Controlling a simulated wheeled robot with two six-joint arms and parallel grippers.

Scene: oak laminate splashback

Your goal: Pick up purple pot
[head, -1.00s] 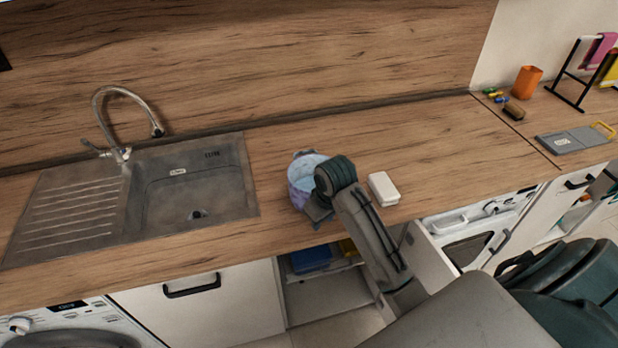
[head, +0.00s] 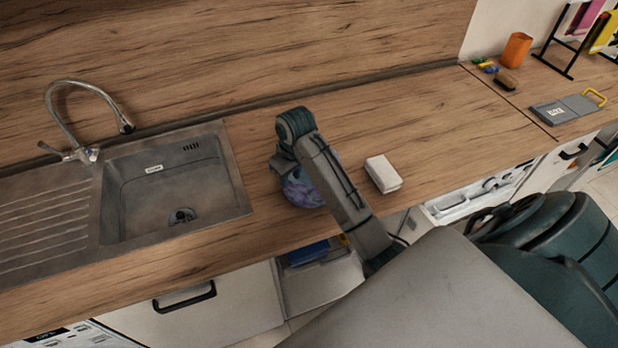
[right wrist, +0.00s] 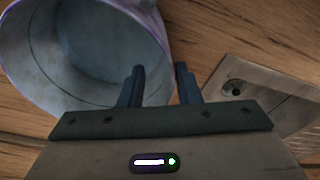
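The purple pot (head: 300,188) stands on the wooden worktop to the right of the sink, largely hidden by my right arm in the head view. The right wrist view looks into its pale blue-grey inside (right wrist: 75,55), edged by a purple rim. My right gripper (right wrist: 160,70) is open, with a gap between its two dark fingers. In that view the left finger overlaps the pot's opening and the right finger is just outside the rim. I cannot tell whether either touches the pot. In the head view the fingertips are hidden. My left gripper is not in view.
The sink (head: 175,185) with a tap (head: 85,110) is left of the pot. A white block (head: 383,174) lies close to its right. An orange cup (head: 516,48), a brush (head: 505,83) and a grey board (head: 568,109) are farther right. The worktop behind the pot is clear.

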